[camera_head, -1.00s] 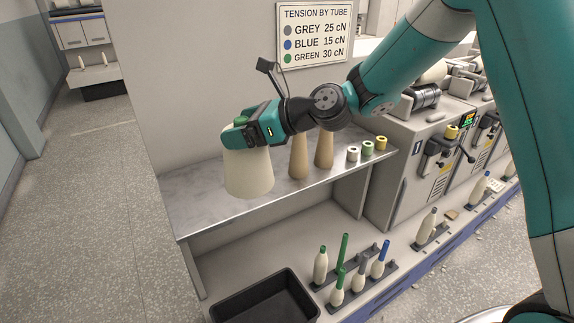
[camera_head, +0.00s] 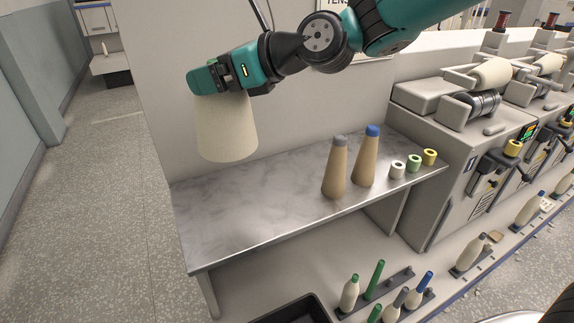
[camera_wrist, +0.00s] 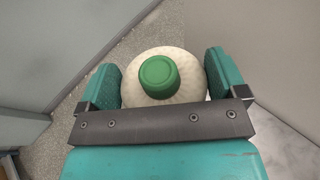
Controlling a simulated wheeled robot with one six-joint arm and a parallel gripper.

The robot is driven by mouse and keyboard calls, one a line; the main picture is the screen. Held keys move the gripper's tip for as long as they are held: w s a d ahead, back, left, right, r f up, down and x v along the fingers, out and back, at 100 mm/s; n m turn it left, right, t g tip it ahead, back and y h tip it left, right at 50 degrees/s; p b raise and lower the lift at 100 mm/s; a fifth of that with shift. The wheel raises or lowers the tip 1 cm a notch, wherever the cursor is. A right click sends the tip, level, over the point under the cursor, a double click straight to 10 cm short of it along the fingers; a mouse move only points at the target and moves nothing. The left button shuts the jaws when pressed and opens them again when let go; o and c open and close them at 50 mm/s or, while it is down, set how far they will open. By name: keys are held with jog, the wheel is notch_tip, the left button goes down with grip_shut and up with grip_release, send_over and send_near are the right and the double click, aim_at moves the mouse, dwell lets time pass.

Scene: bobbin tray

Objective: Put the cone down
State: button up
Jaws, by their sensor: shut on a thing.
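A cream yarn cone (camera_head: 226,127) hangs upright, wide end down, from my gripper (camera_head: 207,82) in the head view. In the wrist view the cone (camera_wrist: 190,91) shows from above with its green tube tip (camera_wrist: 160,76), between the two teal fingers of my gripper (camera_wrist: 168,78). My gripper is shut on the cone near its top. The cone appears above the left end of the steel shelf (camera_head: 240,225); the exact gap below it cannot be told.
Two tan cones stand on the shelf, one grey-tipped (camera_head: 335,170) and one blue-tipped (camera_head: 367,158). Small white (camera_head: 397,170), green (camera_head: 414,164) and yellow (camera_head: 430,157) rings sit at its right end. A black bin (camera_head: 300,312) is below. The shelf's left half is clear.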

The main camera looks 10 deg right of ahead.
notch_tip(320, 180, down, 20)
jog(key=b, duration=0.1)
jog(key=shift+d+b, duration=0.25)
jog(key=shift+b, duration=0.05)
jog(key=shift+w, duration=0.1)
jog(key=o, duration=1.2)
